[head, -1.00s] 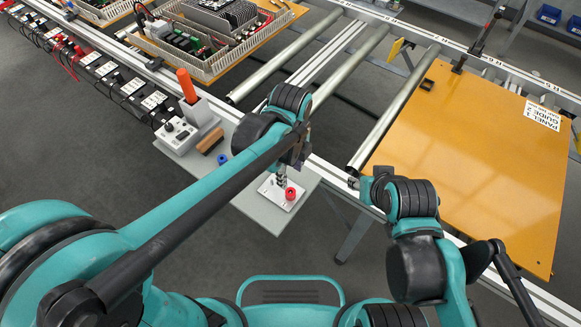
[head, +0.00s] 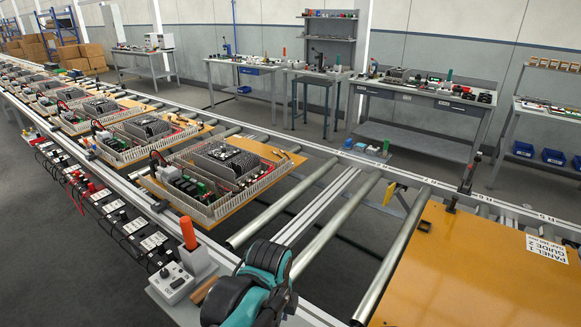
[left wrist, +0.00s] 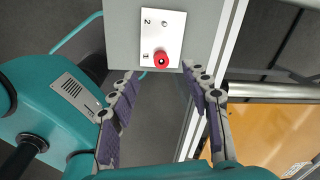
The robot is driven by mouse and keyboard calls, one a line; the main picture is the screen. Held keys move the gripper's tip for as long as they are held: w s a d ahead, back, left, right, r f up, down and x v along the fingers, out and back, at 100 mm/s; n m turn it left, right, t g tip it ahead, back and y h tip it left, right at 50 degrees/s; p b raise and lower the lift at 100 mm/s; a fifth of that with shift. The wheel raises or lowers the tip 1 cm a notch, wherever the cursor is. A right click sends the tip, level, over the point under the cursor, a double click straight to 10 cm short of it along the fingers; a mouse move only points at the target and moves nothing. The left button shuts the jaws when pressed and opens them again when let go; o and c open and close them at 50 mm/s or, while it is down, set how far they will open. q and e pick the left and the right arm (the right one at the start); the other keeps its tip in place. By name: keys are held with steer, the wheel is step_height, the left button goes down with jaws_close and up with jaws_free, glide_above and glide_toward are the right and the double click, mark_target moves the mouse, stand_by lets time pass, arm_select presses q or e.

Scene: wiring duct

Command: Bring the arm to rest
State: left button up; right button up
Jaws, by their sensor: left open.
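My left gripper (left wrist: 165,100) shows in the left wrist view, with its two fingers spread apart and nothing between them. Beyond its fingertips is a white plate (left wrist: 152,32) marked with numbers, and a red round piece (left wrist: 162,57) sits on it by the number 1. The plate lies on a grey shelf (left wrist: 118,20). In the head view my left arm's wrist (head: 262,280) shows at the bottom, over the shelf's side of the conveyor; its fingers are hidden there. My right gripper is in neither current view.
A roller conveyor (head: 300,215) carries panels with electronics (head: 225,170). An orange panel (head: 450,270) lies on its right. A control box with an orange handle (head: 188,235) stands left of my wrist. Workbenches (head: 425,95) line the far wall.

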arm_select(q)
steer(key=s+a+n+t, duration=0.2)
steer(key=a+n+t, duration=0.1)
steer(key=a+n, duration=0.4)
steer(key=s+a+r+n+t, duration=0.1)
steer(key=s+a+n+t, duration=0.2)
steer(key=a+n, duration=0.5)
steer(key=n, duration=0.6)
steer(key=shift+n, duration=0.3)
